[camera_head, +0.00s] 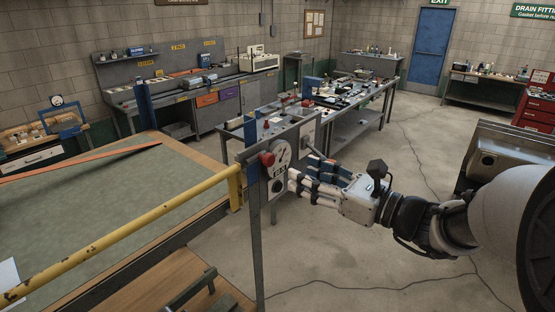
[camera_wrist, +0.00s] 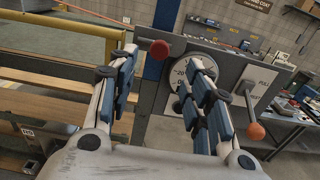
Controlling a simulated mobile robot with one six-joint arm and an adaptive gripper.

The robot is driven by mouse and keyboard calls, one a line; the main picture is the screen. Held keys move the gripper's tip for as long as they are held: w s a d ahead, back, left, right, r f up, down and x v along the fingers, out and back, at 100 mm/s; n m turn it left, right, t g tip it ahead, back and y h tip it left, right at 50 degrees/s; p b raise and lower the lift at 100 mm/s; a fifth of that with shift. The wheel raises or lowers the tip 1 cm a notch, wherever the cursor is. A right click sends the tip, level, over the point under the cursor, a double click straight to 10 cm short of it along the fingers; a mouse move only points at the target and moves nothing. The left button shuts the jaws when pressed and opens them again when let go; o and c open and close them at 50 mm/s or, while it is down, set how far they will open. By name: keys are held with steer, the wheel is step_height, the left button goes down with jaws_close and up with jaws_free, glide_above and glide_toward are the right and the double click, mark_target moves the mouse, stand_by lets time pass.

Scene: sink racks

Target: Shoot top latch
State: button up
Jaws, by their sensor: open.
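A grey upright panel (camera_wrist: 228,68) carries a red knob (camera_head: 267,159), a round white plate with lettering (camera_head: 279,154) and a dark round hole below it. To its right is a second white plate (camera_wrist: 262,76) with a lever ending in an orange ball (camera_wrist: 257,131). I cannot tell which part is the top latch. My gripper (camera_head: 299,172) is open in front of the panel. In the wrist view, the red knob (camera_wrist: 159,49) appears between my fingertips (camera_wrist: 163,58), nearer the left one. My right finger covers part of the round plate. Contact cannot be told.
A yellow rail (camera_head: 130,237) and a green-topped bench (camera_head: 110,190) lie left of the panel. A cluttered metal table (camera_head: 362,117) stands behind it.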

mark_target(271, 160)
steer(key=p+x, duration=0.1)
steer(key=x, duration=0.7)
steer(key=shift+w+a, duration=0.2)
steer(key=shift+a, duration=0.05)
steer(key=shift+c, duration=0.6)
jaws_close()
